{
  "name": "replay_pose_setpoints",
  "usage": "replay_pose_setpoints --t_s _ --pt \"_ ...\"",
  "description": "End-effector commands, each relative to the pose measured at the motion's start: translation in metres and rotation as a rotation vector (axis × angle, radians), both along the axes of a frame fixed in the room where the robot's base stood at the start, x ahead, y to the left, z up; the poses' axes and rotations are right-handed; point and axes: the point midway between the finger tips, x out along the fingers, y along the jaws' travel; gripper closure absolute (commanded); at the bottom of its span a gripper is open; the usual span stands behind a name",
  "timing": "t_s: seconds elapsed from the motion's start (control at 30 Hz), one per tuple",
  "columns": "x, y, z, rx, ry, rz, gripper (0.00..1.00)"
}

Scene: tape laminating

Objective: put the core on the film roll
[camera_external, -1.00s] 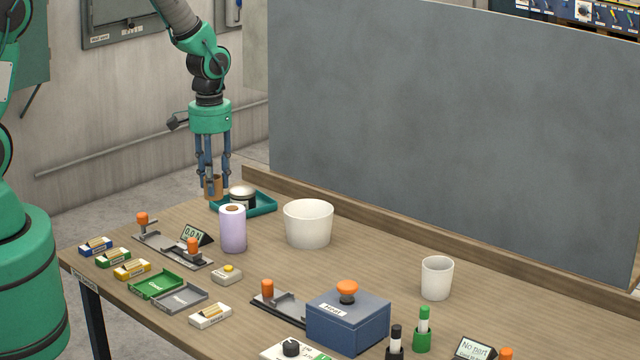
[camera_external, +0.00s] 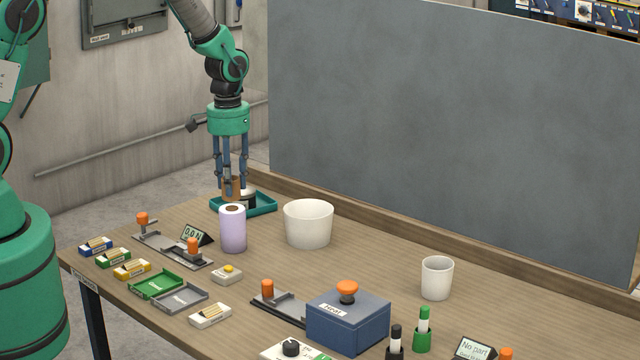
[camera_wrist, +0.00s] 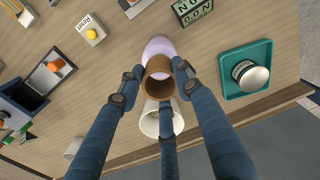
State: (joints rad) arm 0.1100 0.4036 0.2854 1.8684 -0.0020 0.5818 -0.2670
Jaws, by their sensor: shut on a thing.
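The core, a short brown cardboard tube (camera_external: 231,187), is held in my gripper (camera_external: 231,184), which is shut on it. In the wrist view the core (camera_wrist: 158,84) is gripped between the blue fingers (camera_wrist: 157,92), its hollow opening facing the camera. The film roll (camera_external: 232,230) is a lilac cylinder with a brown core end, standing upright on the table. The held core is above and slightly behind the roll, apart from it in the outside view. In the wrist view the roll (camera_wrist: 158,48) is partly hidden behind the core.
A teal tray (camera_external: 264,207) with a silver-topped round piece (camera_wrist: 255,77) stands behind the roll. A white bowl (camera_external: 308,224) is close on the right. A small display (camera_external: 197,235) and an orange-knobbed fixture (camera_external: 170,248) lie left. Open table lies toward the white cup (camera_external: 437,278).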

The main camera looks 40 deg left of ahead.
Motion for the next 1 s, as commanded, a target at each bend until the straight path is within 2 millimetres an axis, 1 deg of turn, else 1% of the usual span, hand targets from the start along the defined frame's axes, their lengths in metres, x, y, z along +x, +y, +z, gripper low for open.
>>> replay_pose_setpoints --t_s 0.03,0.2,0.67,0.7,0.77,0.8,1.0 --pt "-0.001 0.0 -0.007 0.0 0.004 0.0 0.79" --pt "-0.001 0.0 -0.021 0.001 0.002 0.0 0.79" --pt "0.0 0.0 -0.026 0.0 0.0 0.0 0.79" --pt "0.0 0.0 -0.026 0.0 0.0 0.0 0.62" --pt "0.0 0.0 -0.026 0.0 0.0 0.0 0.5" --pt "0.0 0.0 -0.026 0.0 0.0 0.0 0.47" --pt "0.0 0.0 -0.026 0.0 0.0 0.0 0.47"
